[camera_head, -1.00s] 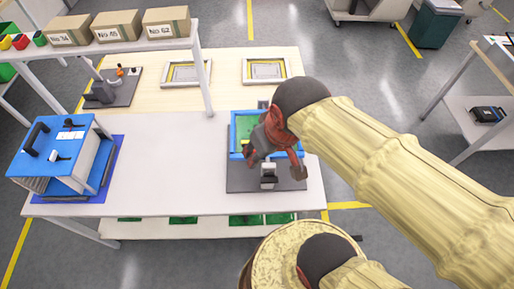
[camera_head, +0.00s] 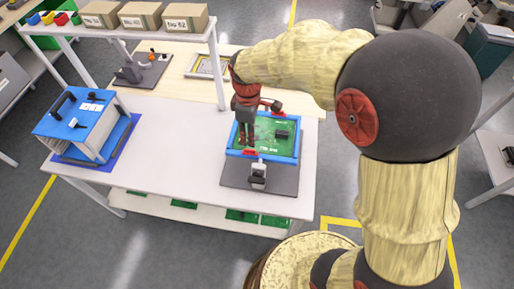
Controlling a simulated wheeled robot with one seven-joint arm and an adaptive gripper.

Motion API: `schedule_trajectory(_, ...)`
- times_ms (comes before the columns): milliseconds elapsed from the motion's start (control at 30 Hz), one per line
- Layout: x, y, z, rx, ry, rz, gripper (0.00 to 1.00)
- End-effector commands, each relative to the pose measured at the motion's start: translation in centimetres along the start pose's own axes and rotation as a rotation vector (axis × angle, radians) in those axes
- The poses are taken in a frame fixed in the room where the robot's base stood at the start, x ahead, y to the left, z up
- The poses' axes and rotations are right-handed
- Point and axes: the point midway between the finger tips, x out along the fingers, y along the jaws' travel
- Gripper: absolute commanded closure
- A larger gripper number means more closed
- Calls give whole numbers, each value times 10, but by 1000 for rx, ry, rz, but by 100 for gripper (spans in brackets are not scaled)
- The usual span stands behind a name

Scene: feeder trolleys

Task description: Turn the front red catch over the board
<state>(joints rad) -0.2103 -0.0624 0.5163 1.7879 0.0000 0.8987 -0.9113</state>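The green board (camera_head: 282,144) lies in a blue frame (camera_head: 296,150) on a dark grey base plate (camera_head: 285,180). A small red piece, which looks like the front red catch (camera_head: 251,152), is at the frame's front edge, left of the middle. My gripper (camera_head: 246,146) points down over the left part of the board, its fingertips just behind this catch. Whether the fingers touch the catch or are parted cannot be made out. The catch's exact angle is too small to tell. Another red part shows behind the board, partly hidden by my gripper.
A grey and white clamp (camera_head: 258,174) stands on the base plate in front of the frame. A blue box fixture (camera_head: 75,125) stands at the table's left. A shelf with cardboard boxes (camera_head: 185,17) is at the back left. The white table (camera_head: 175,150) is clear between.

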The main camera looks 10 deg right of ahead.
Motion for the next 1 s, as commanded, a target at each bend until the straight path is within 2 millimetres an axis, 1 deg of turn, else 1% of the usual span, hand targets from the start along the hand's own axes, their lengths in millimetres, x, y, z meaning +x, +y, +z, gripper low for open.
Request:
schedule_trajectory(133, 4, -1, 1, -58, -1, -2, 75)
schedule_trajectory(233, 13, -1, 1, -64, -2, -3, 75)
schedule_trajectory(500, 55, -1, 1, -61, -2, -3, 75)
schedule_trajectory(633, 69, -1, 1, -61, -1, -2, 75)
schedule_trajectory(800, 78, -1, 1, -60, -1, -2, 75)
schedule_trajectory(1000, 79, -1, 1, -60, -1, -1, 75)
